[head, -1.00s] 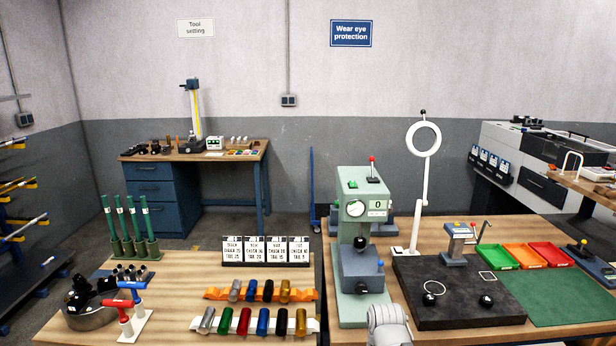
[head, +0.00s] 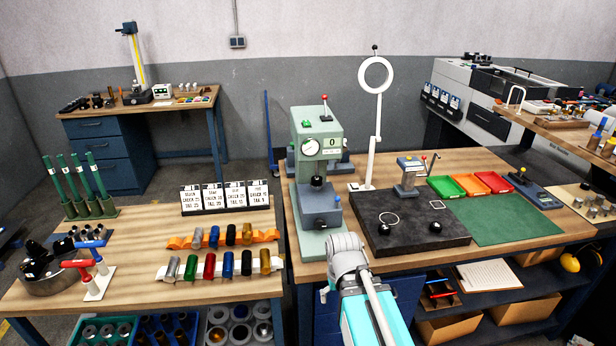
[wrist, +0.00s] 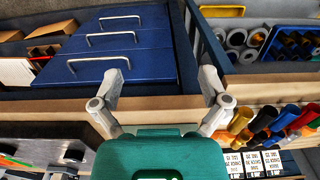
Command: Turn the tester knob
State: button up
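The tester (head: 318,156) is a pale green machine on the right bench, with a dial gauge and a display reading 0. A black ball knob (head: 317,182) shows at its middle, above a blue-grey block. A small blue knob (head: 337,200) sits at the right side of that block. Which of these the task means, I cannot tell. My gripper (wrist: 163,85) shows in the wrist view with its fingers spread wide and nothing between them. It faces the bench front and blue drawers. In the head view, my arm is in front of the tester's base; its fingers are not visible there.
Coloured tubes (head: 227,266) lie on white and orange racks to the left. Red, orange and green trays (head: 468,184) are at the right. The blue drawers (wrist: 118,45) have bar handles.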

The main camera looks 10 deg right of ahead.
aim_at(322, 222)
jog(key=w+d+r+t+y+p, duration=0.1)
jog(key=w+r+t+p, duration=0.1)
jog(key=w+r+p, duration=0.4)
jog(key=w+d+r+t+p, duration=0.1)
jog(key=w+r+p, duration=0.5)
jog(key=w, duration=1.1)
notch_tip(322, 222, up, 2)
jog(key=shift+d+r+t+y, duration=0.25)
jog(key=shift+t+y, duration=0.15)
jog(key=shift+t, duration=0.3)
jog(key=shift+w+f, duration=0.15)
jog(key=shift+f, duration=0.05)
jog(key=b+x, duration=1.2)
jog(key=x, duration=0.1)
jog(key=shift+a+f, duration=0.1)
jog(key=shift+f, duration=0.1)
jog(key=c, duration=1.1)
jog(key=shift+m+y, duration=0.3)
